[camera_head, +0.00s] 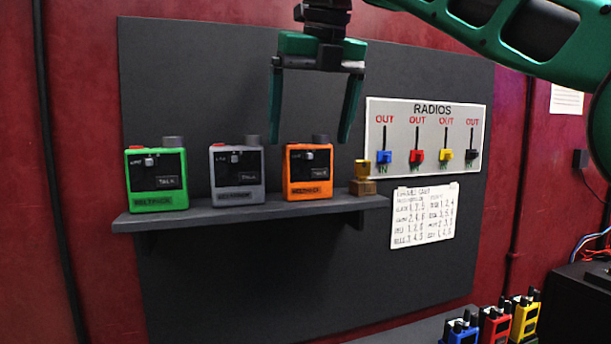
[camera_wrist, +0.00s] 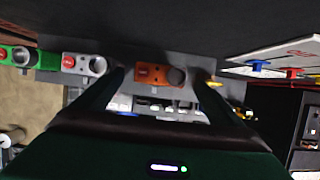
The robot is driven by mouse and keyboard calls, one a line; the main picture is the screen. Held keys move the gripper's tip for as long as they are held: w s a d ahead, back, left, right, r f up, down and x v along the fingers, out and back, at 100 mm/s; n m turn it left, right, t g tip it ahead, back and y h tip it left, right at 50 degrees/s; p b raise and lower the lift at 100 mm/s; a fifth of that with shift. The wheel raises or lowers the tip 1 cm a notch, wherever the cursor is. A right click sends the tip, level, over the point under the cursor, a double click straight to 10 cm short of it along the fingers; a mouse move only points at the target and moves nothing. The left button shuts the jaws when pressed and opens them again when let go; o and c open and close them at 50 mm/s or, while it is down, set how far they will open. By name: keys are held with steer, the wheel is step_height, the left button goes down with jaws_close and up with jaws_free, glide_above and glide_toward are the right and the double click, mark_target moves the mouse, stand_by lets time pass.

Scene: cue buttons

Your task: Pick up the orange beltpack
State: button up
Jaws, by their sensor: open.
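The orange beltpack (camera_head: 309,172) stands upright on a dark wall shelf (camera_head: 240,214), to the right of a grey beltpack and a green one. My gripper (camera_head: 310,142) is open and empty, pointing down, with its two fingers spread above and around the orange beltpack's top in the head view. I cannot tell from that view how far in front of it the fingers are.
The grey beltpack (camera_head: 237,174) is close on the left, the green beltpack (camera_head: 156,178) further left. A radios panel (camera_head: 425,137) and paper chart (camera_head: 423,215) are on the wall; several radios (camera_head: 495,322) sit lower right.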

mark_target(308, 149)
steer(key=shift+x, duration=2.45)
steer(key=shift+w, duration=0.15)
steer(key=shift+r, duration=0.1)
steer(key=c, duration=1.3)
